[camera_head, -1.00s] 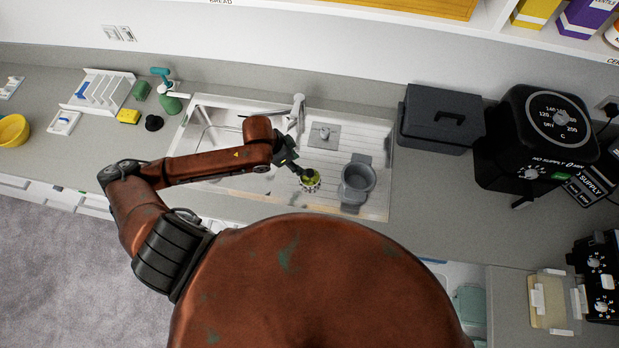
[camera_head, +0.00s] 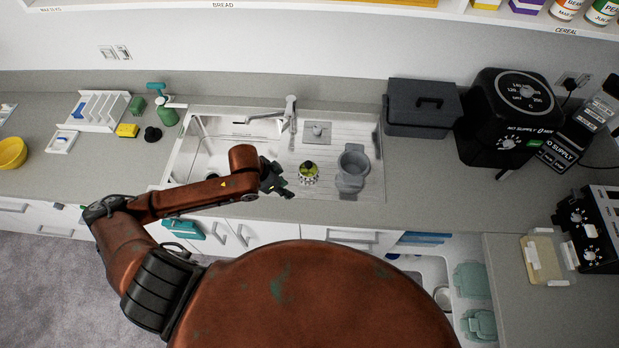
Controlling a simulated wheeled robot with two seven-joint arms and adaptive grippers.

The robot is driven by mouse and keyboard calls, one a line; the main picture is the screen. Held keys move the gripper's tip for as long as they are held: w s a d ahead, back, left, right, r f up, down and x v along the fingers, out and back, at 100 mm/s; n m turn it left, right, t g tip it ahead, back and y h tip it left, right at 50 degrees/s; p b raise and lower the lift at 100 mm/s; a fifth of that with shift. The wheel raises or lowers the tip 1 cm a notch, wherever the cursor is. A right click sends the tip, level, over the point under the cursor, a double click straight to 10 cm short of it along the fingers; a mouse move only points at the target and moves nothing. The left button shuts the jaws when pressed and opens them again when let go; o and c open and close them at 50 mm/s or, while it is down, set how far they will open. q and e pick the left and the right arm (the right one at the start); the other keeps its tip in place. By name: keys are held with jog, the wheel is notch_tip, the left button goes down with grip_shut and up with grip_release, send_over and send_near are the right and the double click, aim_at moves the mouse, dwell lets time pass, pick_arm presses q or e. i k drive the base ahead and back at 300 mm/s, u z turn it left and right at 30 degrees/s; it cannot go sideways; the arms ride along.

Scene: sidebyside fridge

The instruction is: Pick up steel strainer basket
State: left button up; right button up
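A small grey metallic piece with a knob (camera_head: 317,132) sits on a grey square at the back of the ridged drainboard; it may be the steel strainer basket, but it is too small to be sure. A round green item with a dark top and a pale toothed rim (camera_head: 308,173) stands nearer the front of the drainboard. My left gripper (camera_head: 284,190) is just left of the green item, near the front edge of the sink, apart from it. Its fingers are dark and small, and their opening is unclear. My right gripper is out of view.
A grey pot-like container (camera_head: 353,171) stands right of the green item. The faucet (camera_head: 288,112) rises behind the sink bowl (camera_head: 205,150). A dark grey box (camera_head: 423,108) and a black appliance (camera_head: 505,118) stand to the right. The counter in front of them is clear.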

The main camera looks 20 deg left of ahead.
aim_at(308, 170)
jog(key=z, duration=0.95)
jog(key=i, duration=0.7)
jog(key=u, duration=1.9)
